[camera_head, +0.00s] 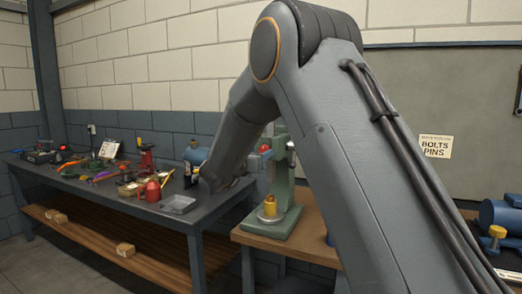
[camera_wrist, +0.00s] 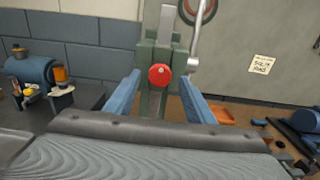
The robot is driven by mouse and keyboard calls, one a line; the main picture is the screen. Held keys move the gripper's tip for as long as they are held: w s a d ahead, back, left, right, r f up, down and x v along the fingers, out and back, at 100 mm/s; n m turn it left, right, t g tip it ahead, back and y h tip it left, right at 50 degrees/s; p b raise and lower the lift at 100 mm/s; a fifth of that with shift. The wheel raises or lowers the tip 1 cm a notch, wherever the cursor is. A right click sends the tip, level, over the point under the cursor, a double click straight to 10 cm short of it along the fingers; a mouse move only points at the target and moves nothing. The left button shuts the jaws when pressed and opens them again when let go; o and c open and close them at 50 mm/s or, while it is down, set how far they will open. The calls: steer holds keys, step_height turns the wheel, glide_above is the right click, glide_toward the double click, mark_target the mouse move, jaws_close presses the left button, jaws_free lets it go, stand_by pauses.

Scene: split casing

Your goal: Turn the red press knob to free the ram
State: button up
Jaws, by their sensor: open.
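The red press knob (camera_wrist: 160,75) faces me on the front of the green press (camera_wrist: 145,60) in the wrist view. The press (camera_head: 286,190) stands on a wooden bench in the head view, partly hidden by my arm, and a bit of red shows on it (camera_head: 265,149). My gripper (camera_wrist: 156,92) is open, with one blue finger on each side of the knob and clear gaps to it. The fingers appear apart from the knob; the exact depth is hard to tell. A grey lever (camera_wrist: 194,45) hangs at the right of the knob. A yellow piece (camera_head: 269,206) sits on the press base.
A blue machine (camera_wrist: 32,72) stands left in the wrist view. The wooden bench (camera_head: 250,240) carries the press. A blue vise-like tool (camera_head: 500,215) is at far right.

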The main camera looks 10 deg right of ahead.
steer(key=shift+x, duration=0.85)
steer(key=c, duration=1.1)
steer(key=shift+o, duration=0.2)
